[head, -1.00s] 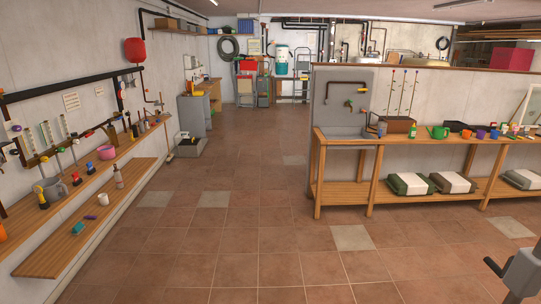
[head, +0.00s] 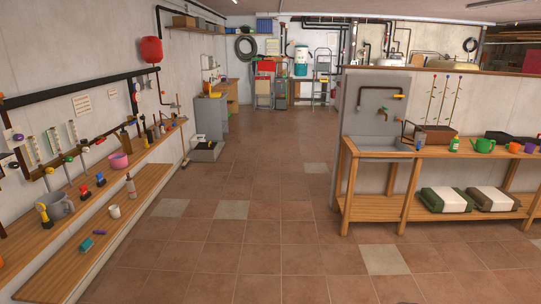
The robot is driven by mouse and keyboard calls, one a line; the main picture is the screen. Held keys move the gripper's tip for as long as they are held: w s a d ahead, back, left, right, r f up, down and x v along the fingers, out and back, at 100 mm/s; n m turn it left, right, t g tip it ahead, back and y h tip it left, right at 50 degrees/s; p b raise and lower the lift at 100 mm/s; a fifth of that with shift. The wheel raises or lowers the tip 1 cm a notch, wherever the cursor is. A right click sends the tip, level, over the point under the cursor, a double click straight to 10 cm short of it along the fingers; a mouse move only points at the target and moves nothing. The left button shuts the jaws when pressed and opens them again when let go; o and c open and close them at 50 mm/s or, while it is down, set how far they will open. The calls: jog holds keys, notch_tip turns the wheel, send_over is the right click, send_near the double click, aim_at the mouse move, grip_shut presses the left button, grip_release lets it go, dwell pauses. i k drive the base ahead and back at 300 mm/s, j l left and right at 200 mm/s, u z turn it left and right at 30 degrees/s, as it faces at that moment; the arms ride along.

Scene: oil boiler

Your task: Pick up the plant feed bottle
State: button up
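A small green bottle with a pale label (head: 454,144) stands upright on the top of the wooden bench at the right; it looks like the plant feed bottle, but its label is too small to read.
The right bench (head: 385,155) has a sink at its left end and covered bundles (head: 444,200) on its lower shelf. A long wooden shelf (head: 60,270) with tools and pots runs along the left wall. The tiled floor (head: 250,235) between them is clear.

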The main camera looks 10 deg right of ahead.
aim_at(454, 144)
jog(key=i+l+z, duration=0.15)
jog(key=i+z, duration=0.25)
jog(key=i, duration=0.25)
jog(key=i+z, duration=0.45)
jog(key=i, duration=0.15)
jog(key=i+j+z, duration=0.4)
jog(key=i, duration=0.25)
jog(key=i+l+z, duration=0.35)
jog(key=i, duration=0.55)
jog(key=i+j+z, duration=0.1)
jog(key=i+z, duration=0.2)
jog(key=i, duration=0.55)
jog(key=i+j+z, duration=0.2)
jog(key=i+z, duration=0.15)
jog(key=i, duration=0.55)
jog(key=i+l, duration=0.1)
jog(key=i, duration=0.5)
jog(key=i+l, duration=0.15)
jog(key=i, duration=0.45)
jog(key=j+u, duration=0.05)
